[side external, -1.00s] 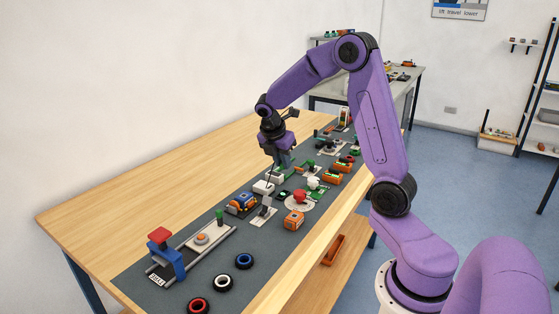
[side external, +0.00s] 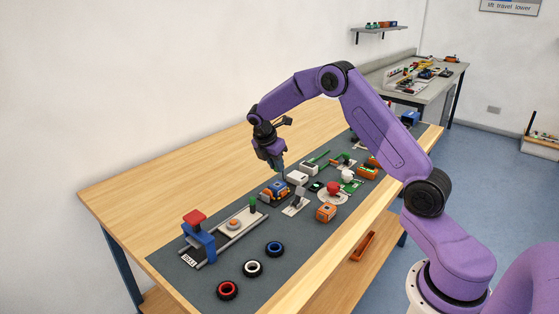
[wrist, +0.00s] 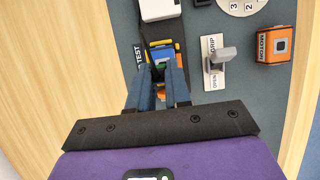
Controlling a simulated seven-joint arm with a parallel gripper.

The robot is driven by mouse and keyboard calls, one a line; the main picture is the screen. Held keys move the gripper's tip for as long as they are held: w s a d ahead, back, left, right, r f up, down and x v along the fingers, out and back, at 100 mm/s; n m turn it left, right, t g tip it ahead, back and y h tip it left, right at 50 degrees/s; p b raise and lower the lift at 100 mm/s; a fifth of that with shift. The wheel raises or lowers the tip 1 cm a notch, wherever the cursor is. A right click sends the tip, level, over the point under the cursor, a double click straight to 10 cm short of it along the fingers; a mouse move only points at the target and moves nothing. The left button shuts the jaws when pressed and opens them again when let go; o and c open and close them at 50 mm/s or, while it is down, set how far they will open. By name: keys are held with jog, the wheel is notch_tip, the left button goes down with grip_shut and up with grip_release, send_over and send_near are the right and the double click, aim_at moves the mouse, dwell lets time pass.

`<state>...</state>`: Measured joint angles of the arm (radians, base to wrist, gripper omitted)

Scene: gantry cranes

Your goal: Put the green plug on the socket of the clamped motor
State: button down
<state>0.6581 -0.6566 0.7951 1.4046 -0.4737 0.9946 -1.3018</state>
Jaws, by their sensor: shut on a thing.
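The clamped motor (side external: 275,190), a blue and orange block in a dark holder, sits on the grey mat. In the wrist view, its yellow and blue parts (wrist: 172,53) show just beyond my fingertips, partly covered by them. My gripper (side external: 279,169) points down above the motor, slightly to its back. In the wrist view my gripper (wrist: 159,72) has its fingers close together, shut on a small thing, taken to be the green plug. The plug is almost wholly hidden between the fingers. The socket is hidden too, so I cannot tell whether plug and socket touch.
A grey lever on a GRIP/OPEN plate (wrist: 217,60) stands right of the motor. A loose orange motor (wrist: 273,44) stands further right. A white box (wrist: 160,9) is beyond. A blue and red gantry (side external: 197,236) and several rings are nearer the mat's left end.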

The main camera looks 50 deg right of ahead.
aim_at(279, 184)
jog(key=shift+f, duration=2.15)
jog(key=shift+f, duration=0.4)
dwell(0.6)
jog(key=c, duration=0.5)
grip_release()
jog(key=shift+r, duration=3.5)
